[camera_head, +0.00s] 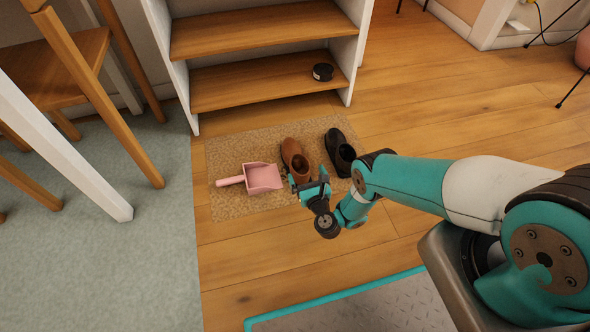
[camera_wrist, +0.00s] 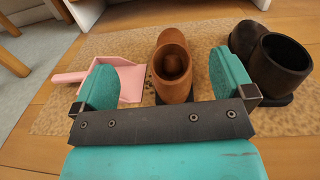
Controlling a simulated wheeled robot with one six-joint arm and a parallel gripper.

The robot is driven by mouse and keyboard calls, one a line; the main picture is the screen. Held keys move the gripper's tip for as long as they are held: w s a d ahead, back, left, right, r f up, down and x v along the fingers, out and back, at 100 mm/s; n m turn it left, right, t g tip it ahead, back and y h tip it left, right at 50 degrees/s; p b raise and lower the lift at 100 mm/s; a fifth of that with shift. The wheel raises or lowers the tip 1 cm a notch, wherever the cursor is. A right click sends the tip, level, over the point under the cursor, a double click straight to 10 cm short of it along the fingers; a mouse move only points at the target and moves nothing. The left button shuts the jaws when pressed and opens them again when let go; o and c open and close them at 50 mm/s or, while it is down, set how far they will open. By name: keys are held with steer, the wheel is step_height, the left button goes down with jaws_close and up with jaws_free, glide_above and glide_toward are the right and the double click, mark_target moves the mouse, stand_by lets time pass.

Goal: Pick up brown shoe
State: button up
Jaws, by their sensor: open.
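The brown shoe (camera_head: 293,157) stands on the mat in front of the shelf, between the pink dustpan and a black shoe. In the wrist view the brown shoe (camera_wrist: 173,68) is upright with its opening facing me. My gripper (camera_head: 308,180) is at the near end of the brown shoe. In the wrist view my gripper (camera_wrist: 163,78) is open, with one teal finger on each side of the shoe's near end. I see nothing held. Whether the fingers touch the shoe cannot be told.
A pink dustpan (camera_head: 262,178) lies left of the brown shoe. A black shoe (camera_head: 340,152) stands close on its right. The mat (camera_head: 226,203) lies before a wooden shelf (camera_head: 265,85) holding a small black round object (camera_head: 322,72). A chair (camera_head: 70,60) stands at the left.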

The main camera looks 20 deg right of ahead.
mark_target(303, 179)
steer(key=shift+m+h, duration=0.3)
steer(key=f+b, duration=0.5)
steer(key=f, duration=0.1)
steer(key=s+f+b, duration=0.1)
steer(key=f+b, duration=0.2)
steer(key=f, duration=0.1)
steer(key=shift+d+b, duration=0.3)
steer(key=shift+w+r+b, duration=0.2)
steer(key=shift+w+b, duration=0.2)
steer(key=shift+w, duration=0.2)
steer(key=shift+w+r+b, duration=0.15)
steer(key=shift+w+b, duration=0.15)
steer(key=shift+w, duration=0.15)
steer(key=w+b, duration=0.1)
steer(key=b, duration=0.1)
steer(key=w+b, duration=0.3)
steer(key=b, duration=0.1)
steer(key=shift+w+f, duration=0.15)
steer(key=shift+f, duration=0.1)
steer(key=shift+w+r+b, duration=0.35)
steer(key=shift+w+b, duration=0.25)
steer(key=shift+b, duration=0.45)
steer(key=c, duration=0.9)
